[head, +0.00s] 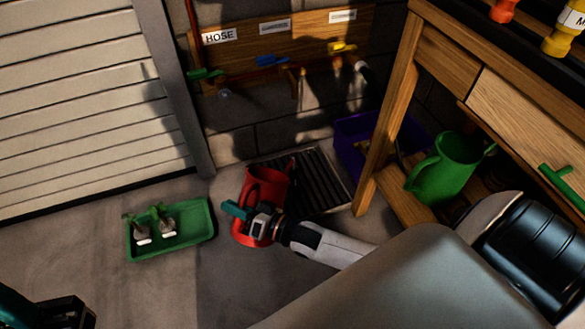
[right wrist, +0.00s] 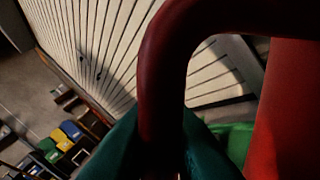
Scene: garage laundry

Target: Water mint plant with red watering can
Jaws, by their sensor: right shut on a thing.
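The red watering can (head: 268,183) is in the middle of the head view, beside the floor drain grate. I cannot tell whether it touches the floor. My right gripper (head: 236,210) is shut on its handle. In the right wrist view the dark red handle (right wrist: 165,70) passes between my teal fingers, with the can's red body at the right edge. Two small potted plants, (head: 143,232) and (head: 165,222), stand in a green tray (head: 181,241) left of the can. Their white labels are too small to read. My left gripper (head: 50,314) is partly visible at the bottom left.
A green watering can (head: 440,175) stands on the lower shelf of the wooden bench (head: 388,110) at right. A purple bin (head: 350,135) sits behind the bench leg. A drain grate (head: 318,178) lies under the wall taps. The floor between tray and can is clear.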

